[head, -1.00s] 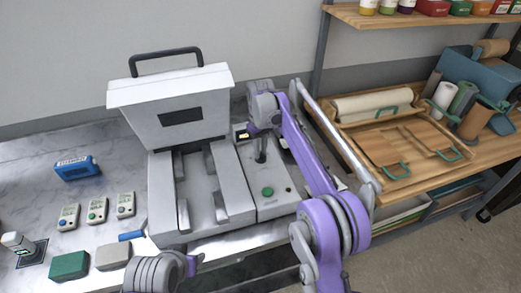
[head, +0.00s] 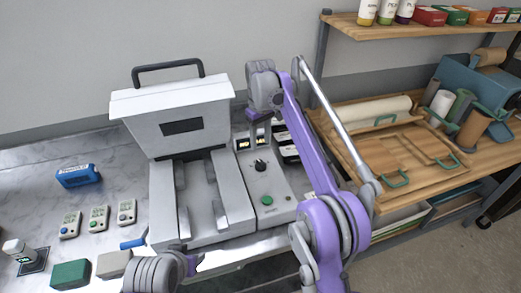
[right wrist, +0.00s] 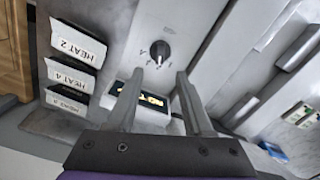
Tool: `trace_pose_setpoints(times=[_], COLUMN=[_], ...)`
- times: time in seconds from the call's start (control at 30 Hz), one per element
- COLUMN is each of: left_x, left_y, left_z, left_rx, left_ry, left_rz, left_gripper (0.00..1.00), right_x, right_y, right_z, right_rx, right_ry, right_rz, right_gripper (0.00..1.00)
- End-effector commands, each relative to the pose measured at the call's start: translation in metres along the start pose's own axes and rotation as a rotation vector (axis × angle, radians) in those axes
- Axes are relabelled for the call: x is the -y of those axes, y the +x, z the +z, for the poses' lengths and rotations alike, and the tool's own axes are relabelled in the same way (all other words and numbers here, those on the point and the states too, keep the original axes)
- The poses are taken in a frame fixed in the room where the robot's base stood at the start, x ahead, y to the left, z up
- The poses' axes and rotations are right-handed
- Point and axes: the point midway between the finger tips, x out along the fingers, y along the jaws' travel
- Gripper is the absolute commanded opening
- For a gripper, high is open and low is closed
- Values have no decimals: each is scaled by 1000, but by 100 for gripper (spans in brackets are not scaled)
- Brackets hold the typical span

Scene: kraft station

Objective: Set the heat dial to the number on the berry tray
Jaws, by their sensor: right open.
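The heat dial (head: 261,165) is a black knob on the grey panel right of the press, above a green button (head: 267,200). It also shows in the right wrist view (right wrist: 160,50); its setting is too small to read surely. My right gripper (head: 260,133) is open and empty, behind and above the dial, near the lit displays (head: 243,143). In the right wrist view its fingertips (right wrist: 159,78) stand apart, short of the dial. Stacked trays (right wrist: 72,45) beside the panel carry labels reading HEAT 2, HEAT 4 and one unclear number. I cannot tell which is the berry tray.
The white-lidded press (head: 180,105) stands left of the panel. A blue device (head: 78,176), small grey units (head: 99,218) and a green block (head: 70,274) lie on the marble counter at left. A wooden tray (head: 345,140) and rolls stand at right.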

Motion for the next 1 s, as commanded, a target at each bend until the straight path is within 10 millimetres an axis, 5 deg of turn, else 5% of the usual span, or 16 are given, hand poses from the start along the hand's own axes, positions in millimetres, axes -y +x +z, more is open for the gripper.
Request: trace_pose_setpoints(times=[0.2, 0.77, 1.0], left_x=[0, 0, 0], left_y=[0, 0, 0], left_z=[-1, 0, -1], left_rx=[-1, -1, -1], left_ry=[0, 0, 0], left_rz=[0, 0, 0], left_gripper=[50, 50, 50], right_x=[0, -1, -13], right_y=[-19, -23, -48], right_z=[0, 2, 40], right_rx=[1, -2, -69], right_ry=[0, 5, 93], right_rz=[-1, 1, 27], right_gripper=[51, 51, 51])
